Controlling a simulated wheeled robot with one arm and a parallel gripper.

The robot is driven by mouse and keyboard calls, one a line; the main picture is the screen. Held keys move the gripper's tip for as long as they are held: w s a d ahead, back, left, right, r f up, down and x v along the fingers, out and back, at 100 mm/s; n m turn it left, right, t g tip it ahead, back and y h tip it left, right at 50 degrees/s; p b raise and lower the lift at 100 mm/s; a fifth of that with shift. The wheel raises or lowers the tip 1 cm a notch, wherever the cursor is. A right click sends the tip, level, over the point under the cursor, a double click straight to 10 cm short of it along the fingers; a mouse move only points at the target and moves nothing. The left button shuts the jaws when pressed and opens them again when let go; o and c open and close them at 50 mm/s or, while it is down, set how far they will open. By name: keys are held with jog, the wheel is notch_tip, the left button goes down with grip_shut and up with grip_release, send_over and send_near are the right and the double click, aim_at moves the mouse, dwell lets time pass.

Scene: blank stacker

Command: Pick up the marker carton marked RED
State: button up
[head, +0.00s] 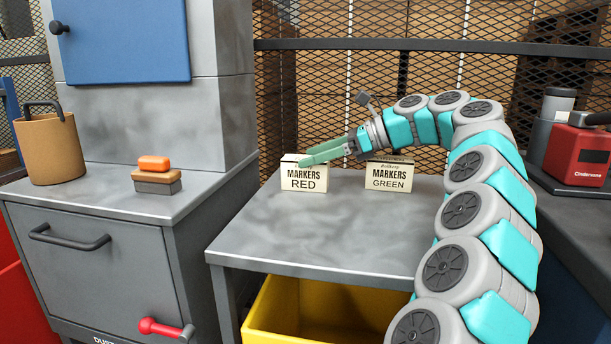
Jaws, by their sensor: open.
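The marker carton marked RED (304,178) stands upright on the left of the grey table's back part. It is a small cream box with dark lettering. A similar carton marked GREEN (389,179) stands to its right with a gap between them. My gripper (310,156) is open and reaches in from the right. Its green fingers point left and lie across the top of the RED carton in the picture. I cannot tell whether they touch it. My arm passes above the GREEN carton and hides part of its top edge.
The grey table (300,239) is clear in front of the cartons. A yellow bin (272,312) sits below it. A grey cabinet (98,262) at left holds a brown bucket (48,150) and an orange-topped block (155,172). A red machine (580,155) stands at right. Mesh fencing runs behind.

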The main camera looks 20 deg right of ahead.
aim_at(293, 164)
jog(key=b+x, duration=0.1)
jog(key=x, duration=0.4)
jog(key=shift+a+f, duration=0.25)
grip_shut()
dwell(0.5)
